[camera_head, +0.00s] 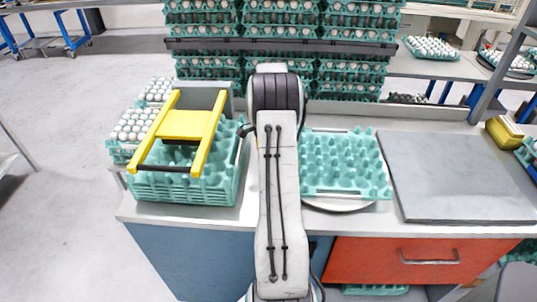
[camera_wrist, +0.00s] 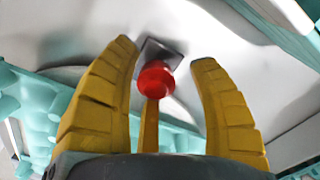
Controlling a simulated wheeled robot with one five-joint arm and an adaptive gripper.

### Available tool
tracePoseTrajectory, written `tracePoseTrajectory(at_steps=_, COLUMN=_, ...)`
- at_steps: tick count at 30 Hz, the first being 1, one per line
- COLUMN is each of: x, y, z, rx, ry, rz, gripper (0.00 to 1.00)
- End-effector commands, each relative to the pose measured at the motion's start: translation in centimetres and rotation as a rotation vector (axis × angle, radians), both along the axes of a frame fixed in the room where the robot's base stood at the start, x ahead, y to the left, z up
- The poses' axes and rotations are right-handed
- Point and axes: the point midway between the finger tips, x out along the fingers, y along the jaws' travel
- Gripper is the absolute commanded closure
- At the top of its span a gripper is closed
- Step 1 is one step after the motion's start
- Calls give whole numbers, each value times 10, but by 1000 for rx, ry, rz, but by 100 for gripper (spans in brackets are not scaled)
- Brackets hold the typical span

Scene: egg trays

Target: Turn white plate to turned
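The white plate (camera_head: 338,205) shows in the head view as a thin rounded edge under the front of a turquoise egg tray (camera_head: 345,165), right of my arm. The tray hides most of the plate. My arm hides the gripper in the head view. A pale surface lies beyond the fingers; I cannot tell if it is the plate.
A turquoise crate (camera_head: 185,187) with a yellow frame (camera_head: 186,124) over it stands left of my arm. A grey flat panel (camera_head: 450,175) lies on the right of the counter. Stacked egg trays (camera_head: 285,25) stand behind. An orange drawer (camera_head: 405,262) is below the counter.

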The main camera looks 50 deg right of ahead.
Motion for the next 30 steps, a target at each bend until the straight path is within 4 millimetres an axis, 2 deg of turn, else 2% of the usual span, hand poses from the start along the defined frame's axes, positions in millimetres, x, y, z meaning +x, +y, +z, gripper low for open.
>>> tracePoseTrajectory(at_steps=8, x=0, y=0, z=1, rx=1, ry=1, rz=0, gripper=43)
tracePoseTrajectory(at_steps=13, x=0, y=0, z=12, rx=0, ry=0, rz=0, gripper=43)
tracePoseTrajectory(at_steps=30, x=0, y=0, z=100, rx=-1, ry=-1, rz=0, gripper=43)
